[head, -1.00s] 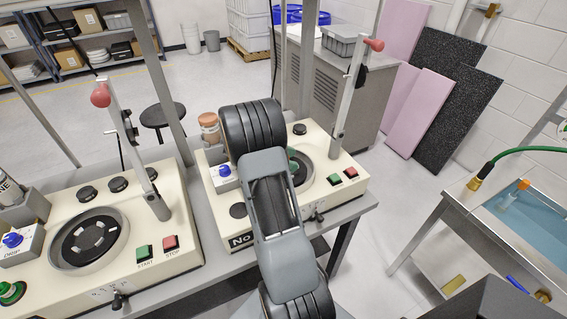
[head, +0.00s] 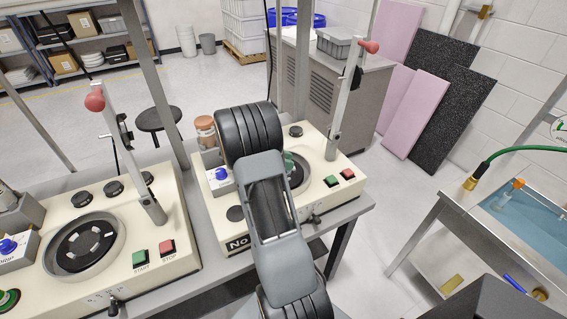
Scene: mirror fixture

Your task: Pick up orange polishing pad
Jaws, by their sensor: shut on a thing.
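My arm reaches out over the right-hand polishing machine (head: 328,185), and its dark ribbed joint and grey link cover part of that machine. My gripper is not visible; it is hidden behind the arm. I cannot make out a clear orange polishing pad. A brownish-orange stack or jar (head: 205,128) stands at the left back corner of the right machine, just left of my arm; I cannot tell what it is. A small green thing (head: 288,160) shows at the arm's right edge, by the machine's round wheel (head: 299,172).
A second polishing machine (head: 125,235) with a round wheel stands at the left. Upright levers with red knobs (head: 95,101) (head: 369,47) rise from both. A metal sink (head: 500,225) with a green hose is at the right. A black stool (head: 158,117) stands behind; floor lies between bench and sink.

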